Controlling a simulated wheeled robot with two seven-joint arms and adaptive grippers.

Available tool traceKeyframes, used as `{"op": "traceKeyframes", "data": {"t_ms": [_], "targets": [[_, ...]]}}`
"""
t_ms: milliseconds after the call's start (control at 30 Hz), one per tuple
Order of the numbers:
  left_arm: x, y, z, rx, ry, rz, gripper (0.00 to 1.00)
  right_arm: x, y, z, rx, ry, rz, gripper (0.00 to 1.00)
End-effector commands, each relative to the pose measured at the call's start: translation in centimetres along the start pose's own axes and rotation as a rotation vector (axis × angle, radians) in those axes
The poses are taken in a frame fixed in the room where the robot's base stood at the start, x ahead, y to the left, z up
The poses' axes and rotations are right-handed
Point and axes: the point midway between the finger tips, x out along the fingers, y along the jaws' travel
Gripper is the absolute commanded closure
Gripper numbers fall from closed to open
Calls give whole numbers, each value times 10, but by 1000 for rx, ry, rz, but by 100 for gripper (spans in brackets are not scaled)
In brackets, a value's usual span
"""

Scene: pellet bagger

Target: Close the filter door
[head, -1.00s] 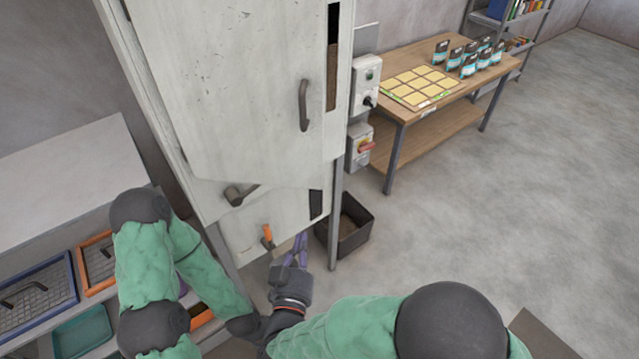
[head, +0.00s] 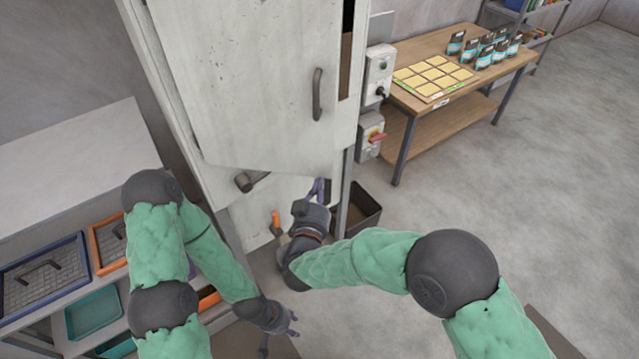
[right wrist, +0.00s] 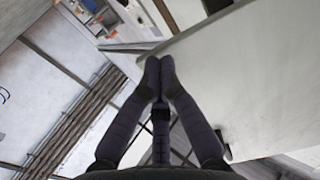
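The filter door, a large scuffed white panel (head: 250,90) with a dark handle (head: 317,95), stands ajar on the tall white machine. Its lower edge juts out in front of the machine body. My right gripper (head: 319,188) is at the door's lower right corner. In the right wrist view its fingertips (right wrist: 160,66) meet, with nothing visible between them, beside the edge of a pale panel (right wrist: 240,75). Whether they touch it is unclear. My left gripper (head: 293,326) is low over the floor, away from the door, its small fingers apparently apart and empty.
A dark lever (head: 252,181) and an orange handle (head: 276,219) sit on the machine below the door. A dark bin (head: 365,208) stands on the floor to the right. Red-switch box (head: 372,137) and wooden table (head: 440,85) are further right. A shelf with trays (head: 95,310) is at left.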

Motion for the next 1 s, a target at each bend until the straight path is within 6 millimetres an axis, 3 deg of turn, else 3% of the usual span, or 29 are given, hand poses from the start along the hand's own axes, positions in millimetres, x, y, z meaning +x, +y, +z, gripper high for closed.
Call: {"op": "traceKeyframes", "data": {"t_ms": [667,1000], "targets": [[3,-1,0,0,0,0,60,14,1,1,1,0,-14,100],[30,-11,-1,0,0,0,60,60,5,4,2,1,-143,100]]}}
